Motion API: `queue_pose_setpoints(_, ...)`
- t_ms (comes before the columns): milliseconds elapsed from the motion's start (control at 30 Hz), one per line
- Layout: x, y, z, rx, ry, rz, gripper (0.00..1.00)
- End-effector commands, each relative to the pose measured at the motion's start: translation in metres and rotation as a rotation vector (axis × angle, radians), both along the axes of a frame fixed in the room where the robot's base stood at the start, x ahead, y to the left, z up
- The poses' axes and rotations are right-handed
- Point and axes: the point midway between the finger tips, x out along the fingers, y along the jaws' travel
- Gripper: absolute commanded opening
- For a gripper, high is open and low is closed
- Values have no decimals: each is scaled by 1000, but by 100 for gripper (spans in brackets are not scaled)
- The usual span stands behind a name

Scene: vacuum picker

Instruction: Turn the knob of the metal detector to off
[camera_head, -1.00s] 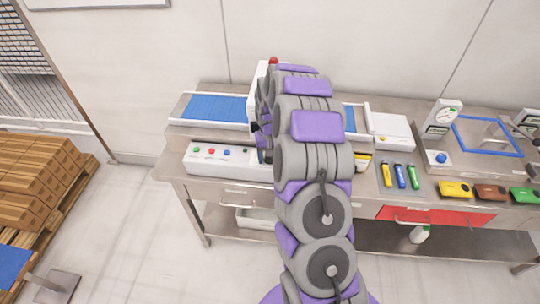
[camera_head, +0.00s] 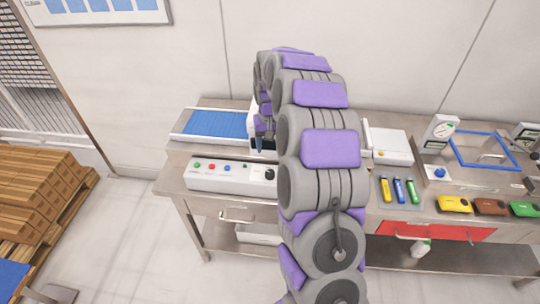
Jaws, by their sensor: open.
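The metal detector is a white conveyor machine with a blue belt (camera_head: 216,125) on the steel table, and my arm hides its middle and right part. Its white control panel (camera_head: 222,178) along the table's front edge carries green, red and blue buttons. A dark round knob (camera_head: 270,174) sits at the right end of the visible panel, close to my arm. Its pointer setting is too small to read. My gripper (camera_head: 259,146) points down above and slightly left of the knob, apart from it. It is open and looks empty; its fingertips are small and partly hidden.
To the right on the table lie yellow, blue and green tools (camera_head: 398,190), a white box (camera_head: 392,146) and a dial scale (camera_head: 438,134). Yellow, brown and green cases (camera_head: 490,207) line the front right edge. Stacked cartons (camera_head: 35,190) stand at left. The floor before the table is clear.

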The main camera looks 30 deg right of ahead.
Motion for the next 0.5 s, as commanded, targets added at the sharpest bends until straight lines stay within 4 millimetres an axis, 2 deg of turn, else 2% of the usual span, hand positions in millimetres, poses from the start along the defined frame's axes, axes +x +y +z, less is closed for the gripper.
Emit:
queue_pose_setpoints(33, 0, 0, 10, 0, 0, 0, 65)
queue_pose_setpoints(200, 1, 0, 30, -1, -3, 0, 65)
queue_pose_setpoints(500, 0, 0, 37, 0, 1, 0, 65)
